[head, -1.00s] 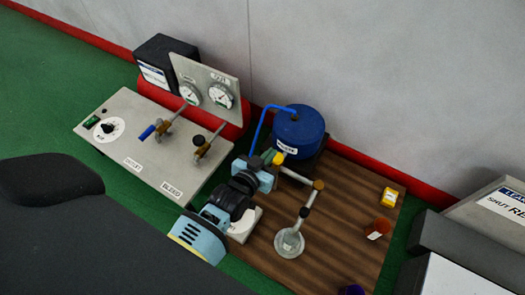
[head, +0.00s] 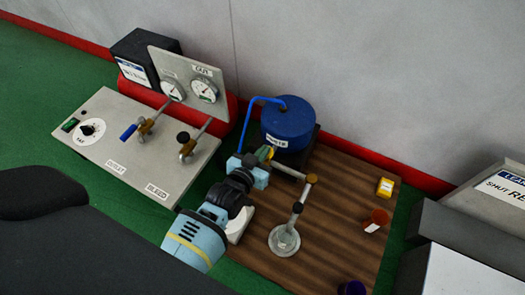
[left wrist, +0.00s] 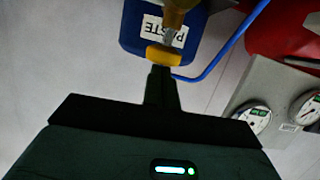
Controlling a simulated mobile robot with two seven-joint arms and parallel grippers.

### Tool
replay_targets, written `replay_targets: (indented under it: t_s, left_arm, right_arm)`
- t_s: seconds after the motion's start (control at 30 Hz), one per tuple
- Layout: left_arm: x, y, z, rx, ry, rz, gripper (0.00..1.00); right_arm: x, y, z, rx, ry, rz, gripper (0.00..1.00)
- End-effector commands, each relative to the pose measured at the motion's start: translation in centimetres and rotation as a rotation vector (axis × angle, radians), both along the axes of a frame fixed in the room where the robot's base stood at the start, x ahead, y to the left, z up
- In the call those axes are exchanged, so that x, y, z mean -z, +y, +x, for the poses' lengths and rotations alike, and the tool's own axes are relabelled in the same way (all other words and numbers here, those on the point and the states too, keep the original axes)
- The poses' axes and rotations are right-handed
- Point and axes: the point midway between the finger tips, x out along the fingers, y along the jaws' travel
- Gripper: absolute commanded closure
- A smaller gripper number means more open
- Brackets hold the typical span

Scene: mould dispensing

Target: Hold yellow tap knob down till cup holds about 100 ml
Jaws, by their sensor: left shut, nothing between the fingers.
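The yellow tap knob (head: 266,153) is beside the blue tank, at the left end of a pipe. It also shows in the left wrist view (left wrist: 164,55), just beyond my fingertips. My left gripper (head: 264,162) is shut and empty, its tip at the knob; whether it touches or presses the knob I cannot tell. The pipe (head: 290,172) runs right to a brass elbow (head: 311,179) and then to a spout with a dark tip. A clear cup (head: 284,241) stands below the spout on the wooden board. Its fill level is too small to read. My right gripper is out of view.
The blue tank (head: 288,123) with a blue hose (head: 249,122) stands behind the knob. A grey valve panel (head: 120,150) with gauges is left. The board's middle right is free.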

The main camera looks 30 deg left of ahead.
Motion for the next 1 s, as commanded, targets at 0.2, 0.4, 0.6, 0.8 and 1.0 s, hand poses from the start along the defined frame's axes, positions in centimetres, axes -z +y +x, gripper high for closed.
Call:
replay_targets:
  t_s: [0.2, 0.4, 0.6, 0.8, 1.0]
  left_arm:
    - [1.7, 0.0, 0.0, 0.000, 0.003, 0.001, 1.00]
    - [1.7, 0.0, -0.1, 0.000, 0.004, 0.001, 1.00]
    - [1.7, 0.0, -0.1, 0.000, 0.006, 0.000, 1.00]
    - [1.8, 0.0, -0.1, 0.000, 0.007, 0.000, 1.00]
    - [1.8, 0.0, -0.2, 0.000, 0.008, 0.000, 1.00]
  right_arm:
    - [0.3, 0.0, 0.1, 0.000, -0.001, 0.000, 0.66]
    - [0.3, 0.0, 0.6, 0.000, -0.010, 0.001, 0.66]
    - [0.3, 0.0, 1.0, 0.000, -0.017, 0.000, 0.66]
    - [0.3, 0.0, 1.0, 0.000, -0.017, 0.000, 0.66]
    - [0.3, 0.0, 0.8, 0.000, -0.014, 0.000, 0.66]
